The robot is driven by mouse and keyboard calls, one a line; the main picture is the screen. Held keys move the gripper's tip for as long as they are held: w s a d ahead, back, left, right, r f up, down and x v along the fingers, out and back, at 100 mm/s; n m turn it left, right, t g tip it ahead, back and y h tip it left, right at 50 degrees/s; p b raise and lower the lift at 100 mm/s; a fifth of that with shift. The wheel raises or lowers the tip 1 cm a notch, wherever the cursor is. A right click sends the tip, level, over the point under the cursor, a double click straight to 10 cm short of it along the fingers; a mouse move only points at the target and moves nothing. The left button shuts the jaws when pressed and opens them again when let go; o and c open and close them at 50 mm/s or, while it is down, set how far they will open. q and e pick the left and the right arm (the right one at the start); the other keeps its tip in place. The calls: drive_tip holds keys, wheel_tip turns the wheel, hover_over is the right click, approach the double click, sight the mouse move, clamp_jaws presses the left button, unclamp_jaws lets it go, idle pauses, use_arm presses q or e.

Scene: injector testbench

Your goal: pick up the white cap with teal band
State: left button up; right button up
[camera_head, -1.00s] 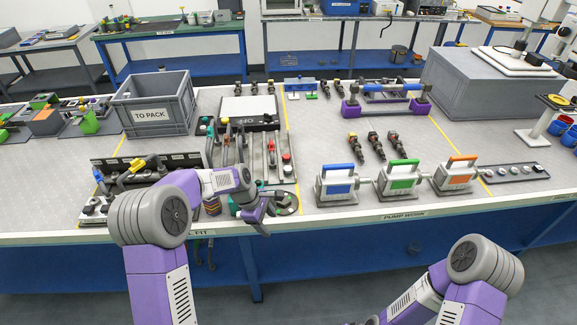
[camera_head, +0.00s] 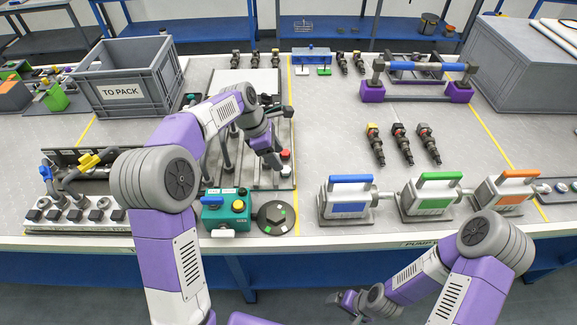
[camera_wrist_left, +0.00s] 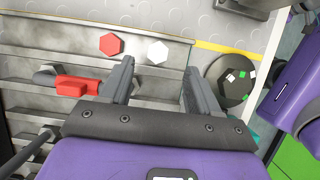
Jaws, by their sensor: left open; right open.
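The white cap (camera_wrist_left: 157,52) shows in the left wrist view as a white hexagonal top on the grey stepped rack, next to a red hexagonal cap (camera_wrist_left: 110,44). No teal band can be made out from above. In the head view the white cap (camera_head: 286,170) is small, just in front of the red one (camera_head: 285,155). My left gripper (camera_wrist_left: 158,72) is open and empty, its fingers pointing towards the white cap, which lies between their lines just beyond the tips. In the head view my left gripper (camera_head: 274,157) is over the rack. My right gripper (camera_head: 350,300) is open, low before the bench.
A dark round disc (camera_head: 276,217) and a teal box (camera_head: 226,208) stand at the front of the rack. A red-handled part (camera_wrist_left: 76,86) lies on the rack near the left finger. Pumps with coloured handles (camera_head: 347,195) stand to the right. The grey TO PACK crate (camera_head: 125,95) is behind left.

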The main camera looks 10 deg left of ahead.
sight(286, 171)
use_arm(q)
drive_tip(key=shift+s+d+f, duration=0.15)
drive_tip(key=shift+f, duration=0.65)
drive_tip(key=x, duration=0.1)
drive_tip(key=b+x, duration=0.1)
drive_tip(key=x, duration=0.1)
drive_tip(key=b+x, duration=0.1)
drive_tip(key=shift+w+f, duration=0.3)
drive_tip(key=shift+f, duration=0.1)
drive_tip(key=shift+c, duration=0.3)
drive_tip(key=shift+r, duration=0.1)
drive_tip(key=c, duration=1)
